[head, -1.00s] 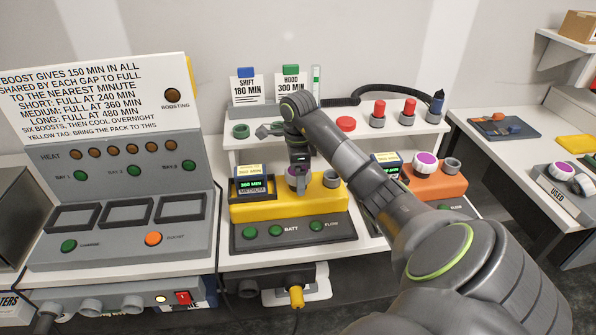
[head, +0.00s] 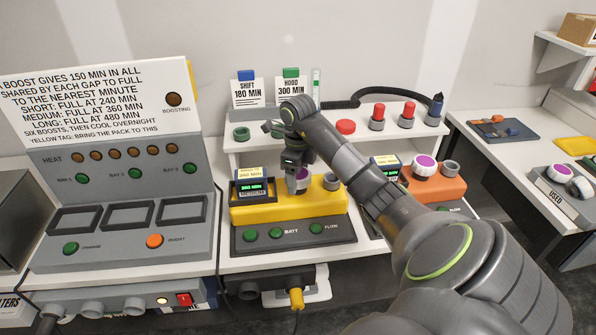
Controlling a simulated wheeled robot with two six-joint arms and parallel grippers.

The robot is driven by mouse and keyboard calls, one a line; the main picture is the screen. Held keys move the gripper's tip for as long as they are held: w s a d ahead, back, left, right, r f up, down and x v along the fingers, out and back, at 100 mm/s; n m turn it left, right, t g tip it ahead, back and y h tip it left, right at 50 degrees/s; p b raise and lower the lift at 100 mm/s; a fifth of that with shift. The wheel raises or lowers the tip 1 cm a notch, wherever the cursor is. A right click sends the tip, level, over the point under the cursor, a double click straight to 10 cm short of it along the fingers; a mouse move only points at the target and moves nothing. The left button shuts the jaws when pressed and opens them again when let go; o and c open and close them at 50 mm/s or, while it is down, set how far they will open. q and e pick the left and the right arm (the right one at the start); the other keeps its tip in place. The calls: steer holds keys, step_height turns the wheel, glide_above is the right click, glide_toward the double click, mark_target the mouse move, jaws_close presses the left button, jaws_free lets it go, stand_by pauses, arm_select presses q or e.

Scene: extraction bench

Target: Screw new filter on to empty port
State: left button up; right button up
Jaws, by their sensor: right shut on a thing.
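The yellow unit (head: 322,206) sits on the bench in the middle. A grey port (head: 332,182) on its top right is open, with nothing on it. My right gripper (head: 300,186) points down over the top of the yellow unit, just left of that port. It is shut on a filter of which only a little purple and pale edge (head: 303,174) shows between the fingers. The fingers hide the rest, so I cannot tell whether it is seated on a port beneath. My left gripper is not in view.
An orange unit (head: 437,184) at right carries a purple-topped white filter (head: 425,163) and a bare grey port (head: 450,167). The used tray (head: 556,192) holds old filters. A shelf (head: 268,143) stands behind. A charger console (head: 120,225) stands at left.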

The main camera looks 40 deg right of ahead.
steer(key=m+p, duration=0.1)
steer(key=m, duration=0.4)
steer(key=shift+r+m, duration=0.1)
steer(key=shift+m, duration=0.2)
steer(key=m+p, duration=0.2)
steer(key=m, duration=0.3)
steer(key=shift+m, duration=0.4)
steer(key=m+p, duration=0.3)
steer(key=m, duration=0.2)
steer(key=shift+m, duration=0.3)
steer(key=m+p, duration=0.1)
steer(key=m, duration=0.2)
steer(key=shift+m+p, duration=0.35)
steer(key=shift+m, duration=0.35)
steer(key=o, duration=1.1)
